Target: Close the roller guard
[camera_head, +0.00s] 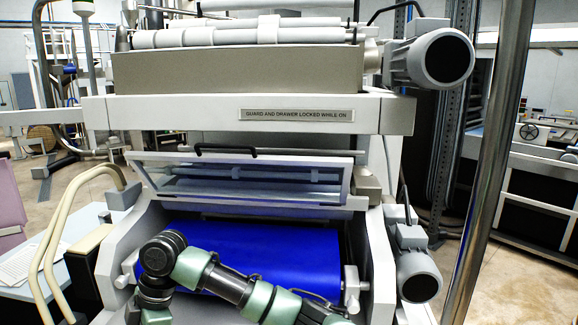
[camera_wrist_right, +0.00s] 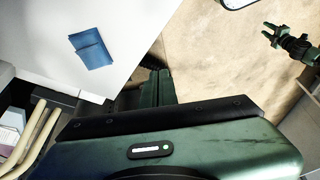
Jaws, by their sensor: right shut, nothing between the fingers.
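The roller guard (camera_head: 250,203) is a clear panel in a pale frame with a black handle (camera_head: 225,150) along its upper edge. It sits tilted across the machine front in the head view. The wide blue roller surface (camera_head: 285,240) below it is uncovered. No gripper touches the guard. My right gripper (camera_wrist_right: 156,88) shows only in its wrist view, its dark green fingers together and empty. Another green gripper, which looks like my left one (camera_wrist_right: 270,34), is at that view's upper right with its fingers apart. Neither gripper shows in the head view.
A metal post (camera_head: 490,160) stands at right, and motors (camera_head: 414,265) jut from the machine's right side. Pale curved rails (camera_head: 48,255) are at left. A folded blue cloth (camera_wrist_right: 91,49) lies on a white surface in the wrist view.

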